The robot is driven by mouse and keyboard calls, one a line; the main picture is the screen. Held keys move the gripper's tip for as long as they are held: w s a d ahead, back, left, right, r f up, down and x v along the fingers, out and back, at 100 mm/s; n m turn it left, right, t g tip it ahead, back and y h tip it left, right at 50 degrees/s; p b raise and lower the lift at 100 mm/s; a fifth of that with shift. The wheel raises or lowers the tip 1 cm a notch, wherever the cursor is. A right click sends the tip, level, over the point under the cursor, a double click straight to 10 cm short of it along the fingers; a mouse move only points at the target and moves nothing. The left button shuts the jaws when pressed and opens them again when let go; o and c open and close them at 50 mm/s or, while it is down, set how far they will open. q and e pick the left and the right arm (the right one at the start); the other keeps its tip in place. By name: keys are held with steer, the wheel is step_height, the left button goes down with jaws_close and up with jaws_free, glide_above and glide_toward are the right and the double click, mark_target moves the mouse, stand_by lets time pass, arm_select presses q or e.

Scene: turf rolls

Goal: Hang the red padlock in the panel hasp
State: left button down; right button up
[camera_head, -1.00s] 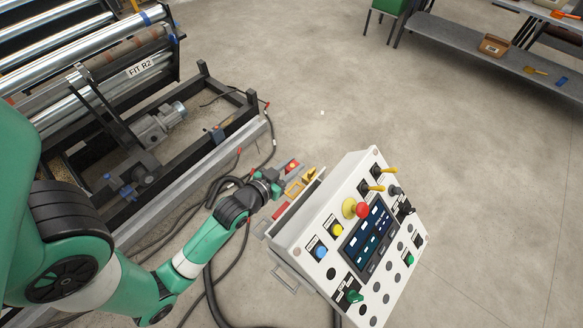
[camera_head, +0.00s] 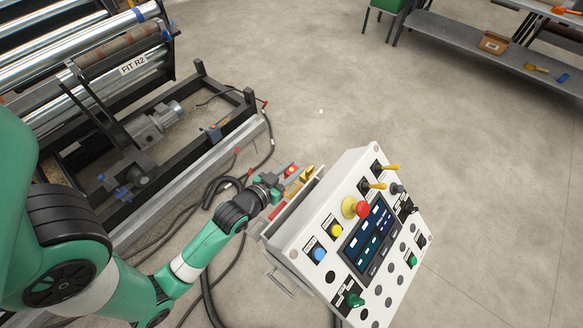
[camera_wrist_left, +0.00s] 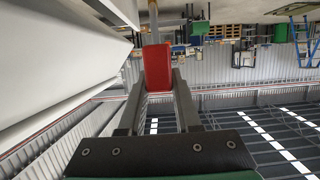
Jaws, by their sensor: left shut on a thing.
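The red padlock (camera_head: 291,170) is between the fingers of my left gripper (camera_head: 284,177), just left of the control panel (camera_head: 345,235). In the left wrist view, the gripper (camera_wrist_left: 158,85) is shut on the padlock's red body (camera_wrist_left: 157,66), with the grey shackle (camera_wrist_left: 153,18) pointing away from the fingers. The panel's pale side (camera_wrist_left: 55,60) is close on the left there. I cannot make out the hasp clearly in either view. My right gripper is not in view.
Small yellow pieces (camera_head: 299,183) sit beside the panel's left edge, close to the gripper. The panel face carries a red button (camera_head: 361,209) and yellow levers. A roller machine (camera_head: 130,125) stands at the left, with dark cables on the floor.

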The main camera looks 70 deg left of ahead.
arm_select(q)
step_height(320, 180, down, 2)
steer(key=shift+f+b, duration=0.1)
steer(key=shift+b, duration=0.4)
steer(key=shift+p, duration=0.55)
stand_by(1.1)
steer(key=shift+f+b, duration=1.75)
steer(key=shift+f, duration=0.35)
steer(key=c, duration=0.5)
jaws_free()
steer(key=p+v, duration=0.1)
steer(key=v, duration=1)
steer(key=shift+s+d, duration=0.2)
steer(key=shift+s, duration=0.05)
